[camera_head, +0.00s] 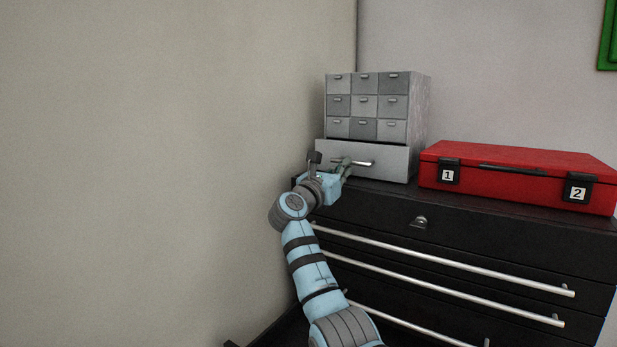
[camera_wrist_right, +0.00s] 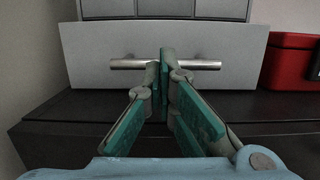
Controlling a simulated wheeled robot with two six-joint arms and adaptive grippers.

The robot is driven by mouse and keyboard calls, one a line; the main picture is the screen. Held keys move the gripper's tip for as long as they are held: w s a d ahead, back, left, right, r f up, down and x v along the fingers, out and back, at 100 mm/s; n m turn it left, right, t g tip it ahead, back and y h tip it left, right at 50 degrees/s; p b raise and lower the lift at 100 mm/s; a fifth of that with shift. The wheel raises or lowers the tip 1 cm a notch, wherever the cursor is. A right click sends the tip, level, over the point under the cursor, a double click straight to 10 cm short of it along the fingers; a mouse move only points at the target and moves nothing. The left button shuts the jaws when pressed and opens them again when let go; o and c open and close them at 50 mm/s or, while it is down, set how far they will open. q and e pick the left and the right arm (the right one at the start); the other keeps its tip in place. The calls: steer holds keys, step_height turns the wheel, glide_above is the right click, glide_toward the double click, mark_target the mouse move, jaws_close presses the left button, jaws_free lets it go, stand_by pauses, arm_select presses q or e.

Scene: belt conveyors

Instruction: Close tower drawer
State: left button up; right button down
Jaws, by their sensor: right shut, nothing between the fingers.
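The grey drawer tower (camera_head: 367,107) stands on a black cabinet against the wall corner. Its wide bottom drawer (camera_head: 393,163) sticks out in front of the small drawers above. The drawer has a silver bar handle (camera_head: 362,163), which also shows in the right wrist view (camera_wrist_right: 128,64). My right gripper (camera_head: 345,165) is at the handle, in front of the drawer face. In the right wrist view its fingertips (camera_wrist_right: 163,62) are together near the middle of the handle, with nothing held between them. Whether they touch the drawer I cannot tell. My left gripper is not in view.
A red case (camera_head: 520,175) with labels 1 and 2 lies to the right of the tower on the cabinet. The black cabinet (camera_head: 380,200) has long silver handles on its front. A plain wall (camera_head: 170,150) is close on the left.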

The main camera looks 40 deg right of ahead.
steer(key=shift+w+d, duration=0.2)
steer(key=shift+d, duration=0.3)
steer(key=shift+s+r, duration=0.15)
steer(key=shift+a, duration=0.1)
steer(key=shift+a+f, duration=0.2)
steer(key=shift+f, duration=0.05)
steer(key=b+v, duration=0.3)
steer(key=v, duration=1)
steer(key=shift+a, duration=0.2)
